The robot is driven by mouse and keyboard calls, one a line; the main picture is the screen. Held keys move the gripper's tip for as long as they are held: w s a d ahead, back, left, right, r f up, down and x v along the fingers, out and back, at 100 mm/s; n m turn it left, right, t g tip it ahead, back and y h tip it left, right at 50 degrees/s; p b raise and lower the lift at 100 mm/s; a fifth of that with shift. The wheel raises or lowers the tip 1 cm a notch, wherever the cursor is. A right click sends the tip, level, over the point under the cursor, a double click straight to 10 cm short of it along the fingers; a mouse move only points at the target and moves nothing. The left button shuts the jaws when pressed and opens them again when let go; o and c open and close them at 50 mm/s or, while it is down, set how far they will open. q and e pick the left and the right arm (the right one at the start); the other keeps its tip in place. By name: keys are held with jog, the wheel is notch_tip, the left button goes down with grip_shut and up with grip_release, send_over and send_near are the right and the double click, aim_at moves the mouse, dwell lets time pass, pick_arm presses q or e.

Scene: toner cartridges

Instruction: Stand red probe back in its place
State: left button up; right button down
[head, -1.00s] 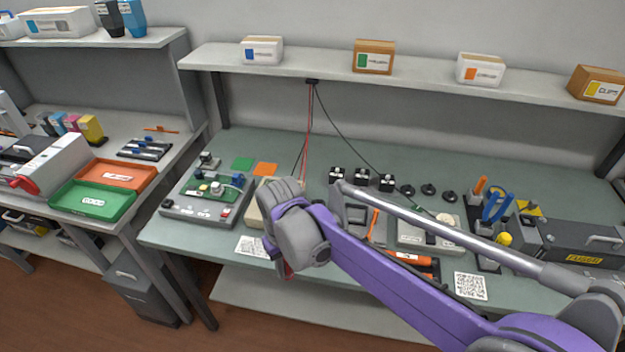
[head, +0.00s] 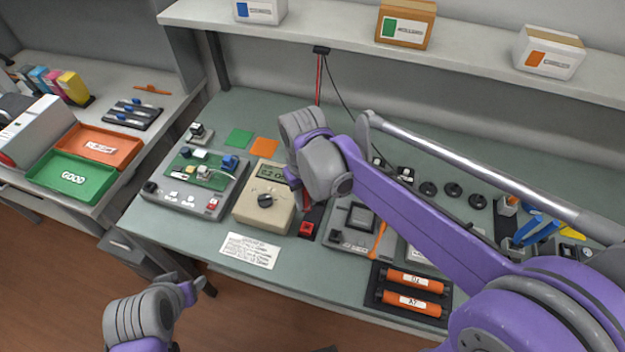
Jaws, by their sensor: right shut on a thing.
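My right gripper (head: 296,182) is just right of the yellowish meter (head: 264,207) with a dial and display, its fingers mostly hidden by my own wrist.
A circuit board fixture (head: 194,181) stands left of the meter, a printed sheet (head: 249,250) in front. A grey device (head: 352,226) and a dark tray with orange rollers (head: 411,309) are to the right. Green (head: 72,177) and orange (head: 98,146) trays sit on the left bench.

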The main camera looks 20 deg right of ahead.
jog(key=shift+w, duration=0.1)
jog(key=shift+s+f+b, duration=0.2)
jog(key=shift+f+b, duration=0.15)
jog(key=shift+f, duration=0.6)
notch_tip(320, 180, down, 4)
jog(key=shift+f+b, duration=0.1)
jog(key=shift+b, duration=1.15)
pick_arm(q)
jog(key=f, duration=0.1)
jog(key=s+f, duration=0.1)
jog(key=f, duration=0.1)
jog(key=s+f, duration=0.1)
jog(key=shift+f, duration=0.3)
pick_arm(e)
jog(key=shift+w, duration=0.1)
pick_arm(q)
jog(key=shift+f, duration=0.2)
pick_arm(e)
jog(key=shift+f, duration=0.25)
pick_arm(q)
jog(key=shift+s+f+b, duration=0.25)
jog(key=shift+f+b, duration=0.45)
pick_arm(e)
jog(key=shift+f, duration=0.85)
pick_arm(q)
jog(key=shift+s+f+g+b, duration=0.15)
jog(key=shift+f+g+b, duration=0.15)
jog(key=shift+f+b, duration=0.3)
pick_arm(e)
jog(key=shift+f, duration=0.75)
